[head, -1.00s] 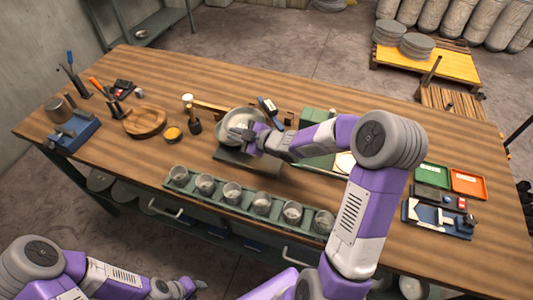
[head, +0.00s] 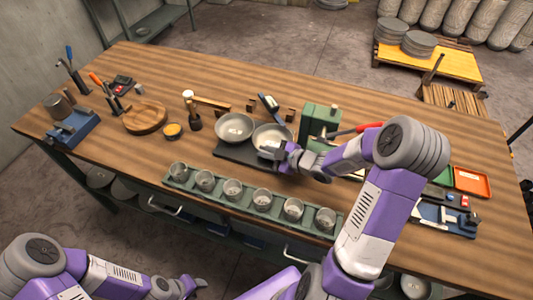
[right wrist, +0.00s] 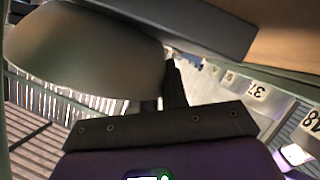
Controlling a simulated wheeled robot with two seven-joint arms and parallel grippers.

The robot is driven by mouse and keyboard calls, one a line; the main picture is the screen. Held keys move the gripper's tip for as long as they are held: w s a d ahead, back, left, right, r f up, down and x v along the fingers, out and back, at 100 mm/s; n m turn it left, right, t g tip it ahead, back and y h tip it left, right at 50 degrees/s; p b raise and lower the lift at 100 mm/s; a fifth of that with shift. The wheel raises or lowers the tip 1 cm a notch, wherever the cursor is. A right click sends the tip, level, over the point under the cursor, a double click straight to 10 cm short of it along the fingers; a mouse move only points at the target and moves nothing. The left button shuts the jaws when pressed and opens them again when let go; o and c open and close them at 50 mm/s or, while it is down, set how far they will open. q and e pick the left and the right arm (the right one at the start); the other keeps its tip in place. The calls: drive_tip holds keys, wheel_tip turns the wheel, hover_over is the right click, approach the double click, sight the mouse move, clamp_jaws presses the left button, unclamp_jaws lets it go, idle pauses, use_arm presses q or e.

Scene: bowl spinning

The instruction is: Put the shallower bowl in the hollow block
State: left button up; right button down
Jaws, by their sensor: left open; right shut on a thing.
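Two grey metal bowls are at the dark plate (head: 236,154) in the middle of the table: a left bowl (head: 234,127) and a right bowl (head: 270,134). I cannot tell surely which is shallower. My right gripper (head: 268,150) is shut on the near rim of the right bowl. The right wrist view shows the bowl's curved outer side (right wrist: 85,50) beside a dark finger; whether it touches the plate is unclear. A round wooden block with a hollow (head: 145,117), seemingly the hollow block, lies empty at the left. My left gripper (head: 192,284) is open and empty, below the table's front edge.
A green rack of several cups (head: 250,202) runs along the front edge. A small yellow-topped pot (head: 172,130) and a mallet (head: 193,118) stand between the wooden block and the bowls. A green machine (head: 320,120) stands right of the bowls.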

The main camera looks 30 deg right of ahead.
drive_tip(key=shift+f, duration=0.1)
drive_tip(key=c, duration=1.2)
unclamp_jaws()
drive_tip(key=shift+o, duration=0.2)
drive_tip(key=shift+f, duration=0.1)
